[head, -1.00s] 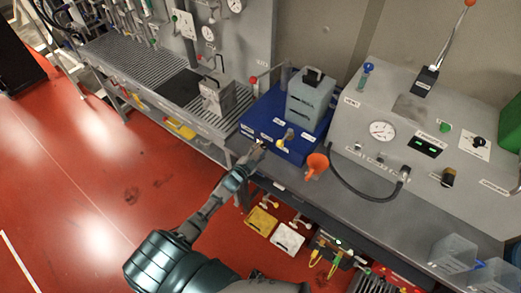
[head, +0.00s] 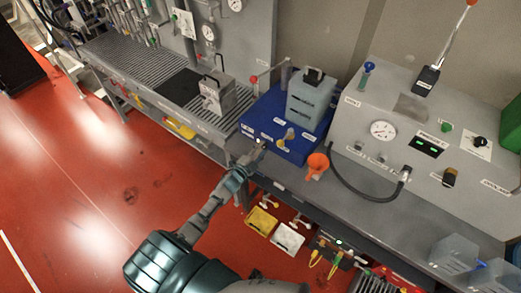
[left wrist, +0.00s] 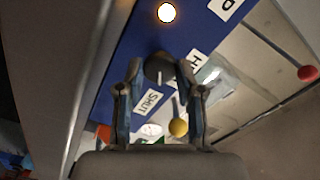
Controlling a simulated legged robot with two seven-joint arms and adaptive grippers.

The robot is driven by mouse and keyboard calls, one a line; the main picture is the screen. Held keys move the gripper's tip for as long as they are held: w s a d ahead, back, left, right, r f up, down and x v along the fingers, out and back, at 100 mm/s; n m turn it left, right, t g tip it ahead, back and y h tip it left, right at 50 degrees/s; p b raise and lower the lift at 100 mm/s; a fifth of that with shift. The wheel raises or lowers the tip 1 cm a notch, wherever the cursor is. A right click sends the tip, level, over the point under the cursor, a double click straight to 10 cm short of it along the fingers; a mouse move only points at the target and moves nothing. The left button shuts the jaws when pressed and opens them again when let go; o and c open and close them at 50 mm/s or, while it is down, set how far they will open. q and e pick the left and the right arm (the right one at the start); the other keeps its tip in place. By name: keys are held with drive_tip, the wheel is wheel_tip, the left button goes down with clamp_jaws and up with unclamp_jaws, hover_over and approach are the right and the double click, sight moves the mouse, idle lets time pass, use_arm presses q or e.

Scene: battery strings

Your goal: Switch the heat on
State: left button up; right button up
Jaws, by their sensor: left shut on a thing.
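A blue unit (head: 262,112) stands on the grey bench with a grey tank (head: 312,98) on it. My left gripper (head: 259,147) is at its front face. In the left wrist view a round dark knob (left wrist: 159,68) with a pale pointer line sits between the fingertips of my left gripper (left wrist: 160,76), which is shut on it. A lamp (left wrist: 166,12) on the blue panel near the knob glows. Labels read "SHUT" (left wrist: 152,103) and, partly covered, "H…" (left wrist: 196,62). In the head view the knob is hidden by the gripper. My right gripper is not in view.
A yellow ball handle (left wrist: 178,127) is close beside the gripper. A grey console (head: 420,120) with a gauge is farther right. A metal box (head: 217,94) stands to the left. The red floor is open.

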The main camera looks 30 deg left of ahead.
use_arm(q)
drive_tip(key=shift+d, duration=0.1)
drive_tip(key=o, duration=1)
drive_tip(key=shift+o, duration=0.6)
drive_tip(key=shift+w+f, duration=0.1)
drive_tip(key=shift+w, duration=0.05)
drive_tip(key=s, duration=1.2)
drive_tip(key=shift+a, duration=0.45)
